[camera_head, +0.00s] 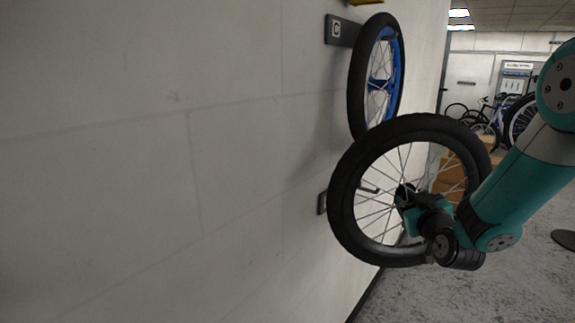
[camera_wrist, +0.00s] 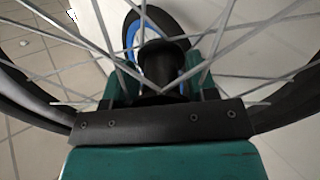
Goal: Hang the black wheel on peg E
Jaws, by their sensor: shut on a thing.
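The black wheel (camera_head: 340,190), with a black tyre and silver spokes, is held upright in front of the wall. My gripper (camera_head: 408,197) is shut on its hub; the wrist view shows the dark hub (camera_wrist: 160,65) between the teal fingers, with the black tyre (camera_wrist: 292,98) around. A dark wall plate (camera_head: 322,203) shows at the wheel's left edge, partly hidden by the tyre. A thin peg (camera_head: 369,188) shows through the spokes. No letter is readable on this plate, so I cannot tell if it is E. Whether the peg passes through the spokes or stays behind them is unclear.
A blue-rimmed wheel (camera_head: 357,85) hangs just above, by the plate marked C (camera_head: 337,30); the held wheel overlaps its lower edge in the picture. Cardboard boxes (camera_head: 450,175) and parked bikes (camera_head: 485,112) stand beyond. The pale wall (camera_head: 150,180) at left is bare.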

